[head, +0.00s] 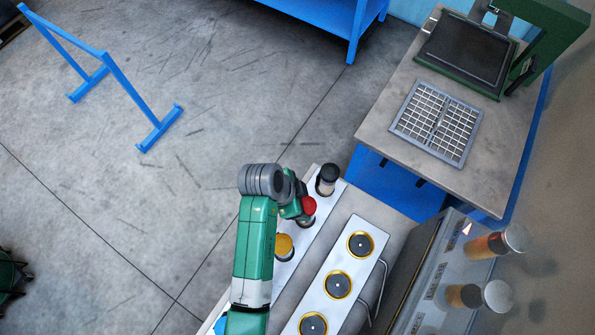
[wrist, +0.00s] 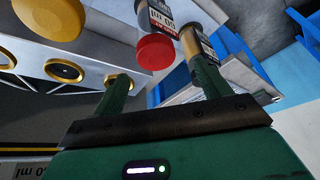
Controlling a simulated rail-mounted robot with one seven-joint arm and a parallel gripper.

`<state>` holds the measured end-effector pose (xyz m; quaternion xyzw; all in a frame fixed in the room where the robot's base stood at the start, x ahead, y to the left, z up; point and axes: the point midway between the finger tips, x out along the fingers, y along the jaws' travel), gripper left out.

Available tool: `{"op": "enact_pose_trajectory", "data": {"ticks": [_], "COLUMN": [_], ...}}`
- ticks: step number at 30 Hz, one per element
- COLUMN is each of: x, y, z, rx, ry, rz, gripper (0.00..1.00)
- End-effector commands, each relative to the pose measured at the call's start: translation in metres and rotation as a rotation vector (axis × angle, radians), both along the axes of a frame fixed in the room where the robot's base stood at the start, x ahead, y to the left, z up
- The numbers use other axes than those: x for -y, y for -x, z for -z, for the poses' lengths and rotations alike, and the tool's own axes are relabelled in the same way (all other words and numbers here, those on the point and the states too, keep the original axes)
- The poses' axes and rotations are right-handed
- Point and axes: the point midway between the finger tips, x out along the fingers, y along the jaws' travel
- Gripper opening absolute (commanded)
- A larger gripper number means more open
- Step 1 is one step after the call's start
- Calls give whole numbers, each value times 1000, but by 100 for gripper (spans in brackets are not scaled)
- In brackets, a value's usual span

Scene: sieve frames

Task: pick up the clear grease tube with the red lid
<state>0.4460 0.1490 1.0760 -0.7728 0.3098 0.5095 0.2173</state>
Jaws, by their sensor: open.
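The clear grease tube with the red lid (head: 306,209) stands in the white rack in the head view, partly hidden by my gripper. My gripper (wrist: 158,75) is open and empty, with one finger on each side of the lid in that view. I cannot tell how far the tips are from the tube. In the head view my gripper (head: 293,208) is beside the red lid, on its left.
A dark-lidded tube (head: 327,179) stands behind the red-lidded one, and a yellow-lidded tube (head: 284,247) in front. In the wrist view, a labelled tube (wrist: 195,42) is close to my right finger. A white panel with gold-ringed holes (head: 361,245) and a grey machine (head: 440,262) lie right.

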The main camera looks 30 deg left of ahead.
Motion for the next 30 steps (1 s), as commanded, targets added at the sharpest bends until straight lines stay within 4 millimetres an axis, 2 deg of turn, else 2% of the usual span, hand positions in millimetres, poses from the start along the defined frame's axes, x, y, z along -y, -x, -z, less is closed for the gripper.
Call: {"op": "enact_pose_trajectory", "data": {"ticks": [3,15,21,24,30], "x": [2,9,18,21,21], "y": [8,-3,-14,-16,-17], "z": [9,35,68,77,79], "rx": [-23,-19,-18,-18,-17], "ry": [16,13,13,12,11], "rz": [20,18,18,17,17], "gripper": [76,76,76,76,76]}}
